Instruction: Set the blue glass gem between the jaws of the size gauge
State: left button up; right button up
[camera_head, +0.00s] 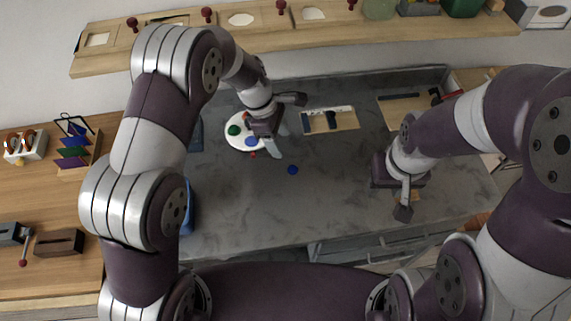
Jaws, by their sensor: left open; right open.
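A small round blue gem (293,170) lies on the grey stone worktop. A white round plate (232,144) to its left holds a green piece (234,129) and a larger blue piece (251,141); a small red piece (253,154) is at its lower edge. I cannot tell for certain which blue piece is the glass gem. A wooden board with dark block-like parts (331,120) looks like the size gauge, but its jaws are too small to make out. My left gripper (287,127) is open beside the plate, partly covering it. My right gripper (398,190) is open over the worktop's right side.
Another board with dark tools (408,98) lies at the back right. A wooden shelf (340,36) runs along the back. A wooden side bench (60,190) with a coloured rack is at left. The worktop's middle front (270,215) is clear.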

aim_at(292, 168)
pick_arm(q)
jog(key=p+x, duration=0.1)
jog(key=x, duration=1)
jog(key=shift+a+f+p, duration=0.1)
jog(key=shift+f+p, duration=0.2)
jog(key=shift+f, duration=0.05)
jog(key=shift+w+f, duration=0.15)
jog(key=shift+f, duration=0.05)
grip_shut()
